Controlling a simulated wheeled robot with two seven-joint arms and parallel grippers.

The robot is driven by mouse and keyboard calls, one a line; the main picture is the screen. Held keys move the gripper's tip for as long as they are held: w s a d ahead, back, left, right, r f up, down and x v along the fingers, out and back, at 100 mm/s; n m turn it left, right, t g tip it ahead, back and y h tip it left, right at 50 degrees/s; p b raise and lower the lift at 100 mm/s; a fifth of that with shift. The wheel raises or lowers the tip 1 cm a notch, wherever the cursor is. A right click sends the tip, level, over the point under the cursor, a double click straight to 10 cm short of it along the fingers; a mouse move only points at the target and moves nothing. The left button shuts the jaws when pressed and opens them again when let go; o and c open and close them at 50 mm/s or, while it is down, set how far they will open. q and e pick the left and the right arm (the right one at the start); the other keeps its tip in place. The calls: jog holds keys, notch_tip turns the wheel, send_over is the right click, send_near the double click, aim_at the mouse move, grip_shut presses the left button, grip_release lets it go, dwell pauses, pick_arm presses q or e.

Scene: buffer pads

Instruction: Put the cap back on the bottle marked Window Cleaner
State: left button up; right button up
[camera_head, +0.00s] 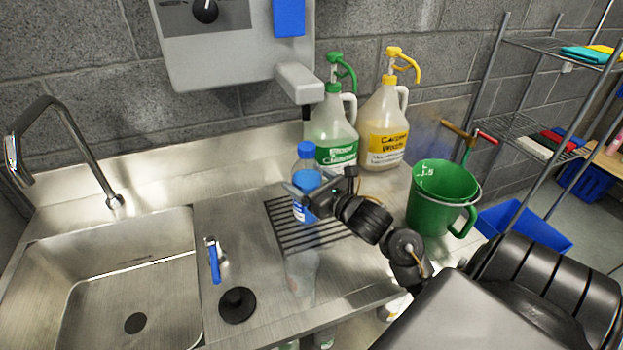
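A clear bottle with blue liquid (307,181) stands upright over the slotted drain on the steel counter. Its white and blue label is partly covered and I cannot read it. A blue cap (306,149) sits at the top of its neck; I cannot tell whether it is screwed down. My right gripper (306,194) comes in from the right at the bottle's middle. One finger crosses in front of the bottle and the other is mostly hidden, so its grip is unclear. My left gripper is out of view.
The sink (105,285) is at the left, with a blue-handled valve (214,260) beside it. Two pump jugs, green-topped (331,125) and yellow-topped (388,115), stand behind the bottle. A green bucket (440,195) stands at the right. The dispenser spout (300,83) hangs above.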

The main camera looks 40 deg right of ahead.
jog(key=shift+o, duration=0.2)
jog(key=shift+s+r, duration=0.1)
jog(key=shift+r, duration=0.1)
jog(key=s, duration=1.1)
jog(key=shift+s+d+f+b, duration=0.25)
jog(key=shift+s+d+b, duration=0.1)
jog(key=shift+s+b, duration=0.1)
jog(key=shift+d, duration=0.15)
jog(key=shift+w, duration=0.1)
